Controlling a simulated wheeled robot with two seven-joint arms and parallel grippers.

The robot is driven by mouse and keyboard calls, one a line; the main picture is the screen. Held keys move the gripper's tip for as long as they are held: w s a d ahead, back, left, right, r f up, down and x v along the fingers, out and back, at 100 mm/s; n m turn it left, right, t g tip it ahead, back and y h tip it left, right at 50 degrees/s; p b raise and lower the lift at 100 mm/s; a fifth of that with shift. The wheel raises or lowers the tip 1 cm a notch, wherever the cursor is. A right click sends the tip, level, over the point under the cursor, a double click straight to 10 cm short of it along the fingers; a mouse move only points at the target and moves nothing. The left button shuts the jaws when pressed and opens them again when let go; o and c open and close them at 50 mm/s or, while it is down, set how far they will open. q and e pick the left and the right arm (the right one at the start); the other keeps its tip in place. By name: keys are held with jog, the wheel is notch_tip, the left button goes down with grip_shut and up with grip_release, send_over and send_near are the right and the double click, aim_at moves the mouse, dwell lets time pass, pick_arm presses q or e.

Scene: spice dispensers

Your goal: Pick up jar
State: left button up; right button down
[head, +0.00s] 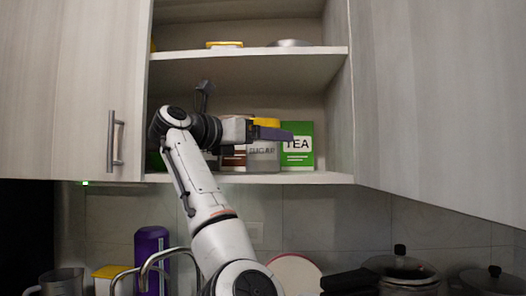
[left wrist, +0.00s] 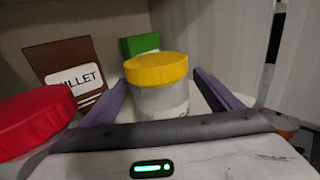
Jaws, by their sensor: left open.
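The jar has a yellow lid and a pale labelled body. In the head view the jar (head: 263,158) stands on the lower cupboard shelf, its lid partly behind my gripper. In the left wrist view the jar (left wrist: 160,95) is upright between two purple fingers. My left gripper (head: 276,133) is open around the upper part of the jar, with one finger on each side. I cannot tell whether either finger touches it. The jar's lower part is hidden by the gripper body in the wrist view. My right gripper is not in view.
A green TEA box (head: 299,146) stands right of the jar on the lower shelf (head: 325,178). A red-lidded jar (left wrist: 35,120) and a brown box (left wrist: 72,75) are left of the gripper. The upper shelf (head: 245,53) is above my arm. Pots (head: 400,268) sit below.

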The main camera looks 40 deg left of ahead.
pick_arm(q)
jog(key=c, duration=1.4)
jog(key=shift+r, duration=0.15)
jog(key=c, duration=0.3)
